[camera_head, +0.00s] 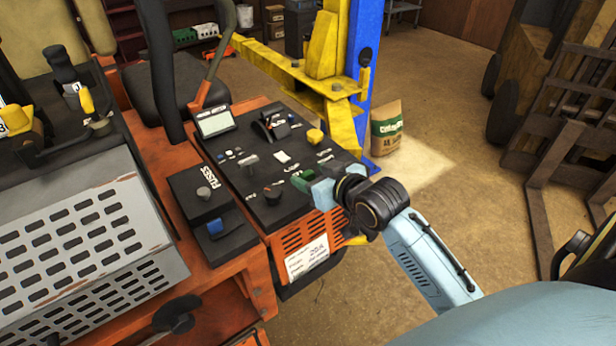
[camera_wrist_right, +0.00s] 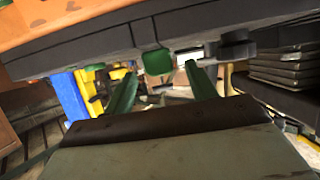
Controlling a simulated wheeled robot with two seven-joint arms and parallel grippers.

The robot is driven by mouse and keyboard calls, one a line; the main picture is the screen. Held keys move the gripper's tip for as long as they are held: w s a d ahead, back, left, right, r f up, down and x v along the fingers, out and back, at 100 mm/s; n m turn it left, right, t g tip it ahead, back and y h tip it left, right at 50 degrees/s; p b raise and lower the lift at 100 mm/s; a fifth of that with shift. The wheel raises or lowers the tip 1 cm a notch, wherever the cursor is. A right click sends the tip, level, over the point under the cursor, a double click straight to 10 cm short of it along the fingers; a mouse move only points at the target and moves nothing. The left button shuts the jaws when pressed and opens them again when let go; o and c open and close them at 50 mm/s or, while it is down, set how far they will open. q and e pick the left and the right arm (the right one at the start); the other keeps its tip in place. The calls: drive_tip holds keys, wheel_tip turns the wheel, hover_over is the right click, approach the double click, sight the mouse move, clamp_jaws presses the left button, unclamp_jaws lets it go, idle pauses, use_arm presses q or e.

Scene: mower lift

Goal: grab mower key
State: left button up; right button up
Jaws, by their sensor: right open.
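The mower's black control panel (camera_head: 262,158) carries several knobs and levers. My right gripper (camera_head: 302,185) is at the panel's near right edge, with its green fingers partly hidden. In the right wrist view, its two green fingers (camera_wrist_right: 160,72) are apart. A small rounded green piece (camera_wrist_right: 157,61) shows between and just beyond them, against the dark panel edge (camera_wrist_right: 90,52). It may be the key, but I cannot tell for sure. Nothing is visibly gripped. My left gripper is not in view.
A fuse box (camera_head: 205,192) and a small screen (camera_head: 214,121) sit left of the panel. A yellow and blue lift post (camera_head: 361,70) stands behind it. A paper sack (camera_head: 386,128) stands on the floor beyond. Open floor lies to the right, before a forklift (camera_head: 568,95).

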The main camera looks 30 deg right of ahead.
drive_tip(key=shift+x, duration=1.2)
drive_tip(key=c, duration=1)
drive_tip(key=shift+r, duration=0.1)
drive_tip(key=shift+c, duration=0.2)
